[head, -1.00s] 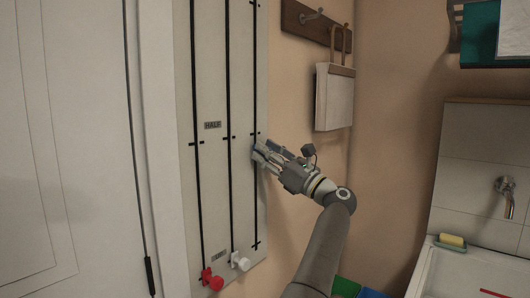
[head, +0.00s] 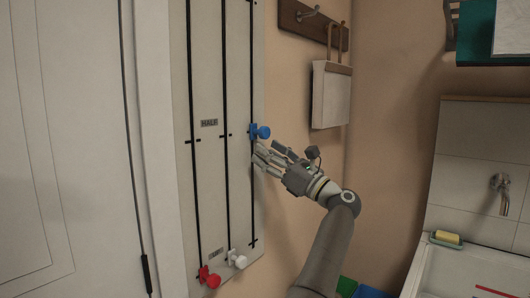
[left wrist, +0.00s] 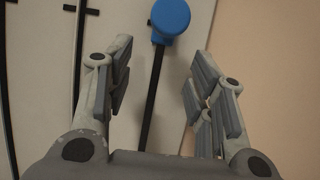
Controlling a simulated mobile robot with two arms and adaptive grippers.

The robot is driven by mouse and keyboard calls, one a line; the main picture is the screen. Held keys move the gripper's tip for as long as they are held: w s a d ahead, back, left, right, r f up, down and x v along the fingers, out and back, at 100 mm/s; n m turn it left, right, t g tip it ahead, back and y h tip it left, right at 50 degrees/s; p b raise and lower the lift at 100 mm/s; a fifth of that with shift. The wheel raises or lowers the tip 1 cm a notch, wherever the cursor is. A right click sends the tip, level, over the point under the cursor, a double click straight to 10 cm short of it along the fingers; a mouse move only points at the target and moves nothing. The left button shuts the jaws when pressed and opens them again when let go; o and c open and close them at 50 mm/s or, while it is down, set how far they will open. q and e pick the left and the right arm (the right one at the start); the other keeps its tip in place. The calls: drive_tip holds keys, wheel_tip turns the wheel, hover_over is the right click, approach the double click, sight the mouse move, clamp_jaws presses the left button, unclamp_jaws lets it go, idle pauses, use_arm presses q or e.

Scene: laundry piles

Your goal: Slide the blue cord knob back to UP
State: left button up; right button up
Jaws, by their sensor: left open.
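The blue cord knob (head: 261,131) sits on the right-hand track of the pale board (head: 215,75), level with the HALF mark. My left gripper (head: 267,153) is open and empty just below the knob, with its fingers toward the board. In the left wrist view the blue knob (left wrist: 171,17) shows at the top, beyond the spread fingertips of the gripper (left wrist: 160,62), with the black track running down between the fingers. The knob appears clear of both fingers. The UP end of the track is out of view. My right gripper is not in view.
A red knob (head: 209,279) and a white knob (head: 237,260) sit at the bottom of the other two tracks. A hook rail (head: 315,25) with a hanging bag (head: 332,95) is on the wall right of the board. A sink (head: 460,275) stands at the lower right.

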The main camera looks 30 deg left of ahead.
use_arm(q)
drive_tip(key=v, duration=1)
drive_tip(key=shift+d, duration=0.1)
